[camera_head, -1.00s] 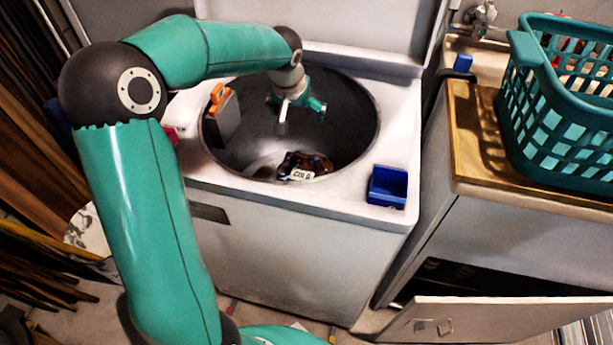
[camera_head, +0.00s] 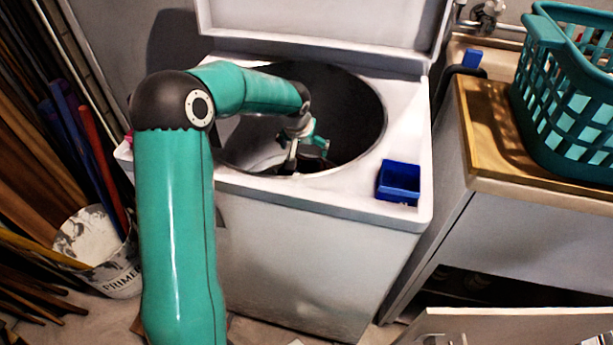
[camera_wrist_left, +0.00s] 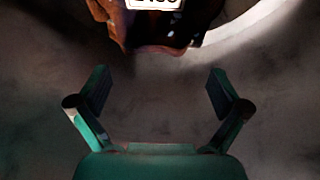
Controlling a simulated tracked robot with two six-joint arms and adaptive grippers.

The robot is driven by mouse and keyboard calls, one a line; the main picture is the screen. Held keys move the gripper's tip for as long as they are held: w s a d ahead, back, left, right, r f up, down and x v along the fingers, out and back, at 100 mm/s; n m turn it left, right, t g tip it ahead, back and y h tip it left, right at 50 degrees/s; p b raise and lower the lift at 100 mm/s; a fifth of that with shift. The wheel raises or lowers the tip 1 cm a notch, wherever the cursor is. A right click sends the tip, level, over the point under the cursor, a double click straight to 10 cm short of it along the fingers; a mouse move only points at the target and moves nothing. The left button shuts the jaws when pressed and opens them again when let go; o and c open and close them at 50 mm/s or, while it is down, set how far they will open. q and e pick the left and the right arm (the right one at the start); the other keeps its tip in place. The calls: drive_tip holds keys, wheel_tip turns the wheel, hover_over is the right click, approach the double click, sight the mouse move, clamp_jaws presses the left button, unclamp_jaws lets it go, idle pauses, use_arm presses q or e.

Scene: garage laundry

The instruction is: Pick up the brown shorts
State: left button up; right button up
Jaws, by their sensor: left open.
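The brown shorts (camera_wrist_left: 165,30) lie on the grey drum floor at the top of the left wrist view, with part of a white label (camera_wrist_left: 153,4) showing. In the head view they are mostly hidden behind the washer's front rim and my gripper. My left gripper (camera_head: 305,152) is inside the open top-loading washer's drum (camera_head: 350,110). In the left wrist view the left gripper (camera_wrist_left: 158,88) has its two fingers spread with nothing between them. The shorts are beyond the fingertips, apart from them. My right gripper is not in view.
The washer's white top (camera_head: 405,140) rings the drum opening, with the lid (camera_head: 330,30) raised behind. A blue open box (camera_head: 399,183) sits at its front right corner. A teal laundry basket (camera_head: 570,100) stands on the wooden counter right. A paint bucket (camera_head: 105,255) stands left.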

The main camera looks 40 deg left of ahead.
sight(308, 156)
use_arm(q)
drive_tip(key=shift+d+b+x, duration=0.15)
drive_tip(key=shift+b+x, duration=0.1)
drive_tip(key=shift+x, duration=1.25)
drive_tip(key=shift+d+b+x, duration=0.15)
drive_tip(key=shift+b+x, duration=0.05)
drive_tip(key=shift+x, duration=1.3)
drive_tip(key=shift+w, duration=0.1)
drive_tip(key=c, duration=1.8)
drive_tip(key=shift+r, duration=0.15)
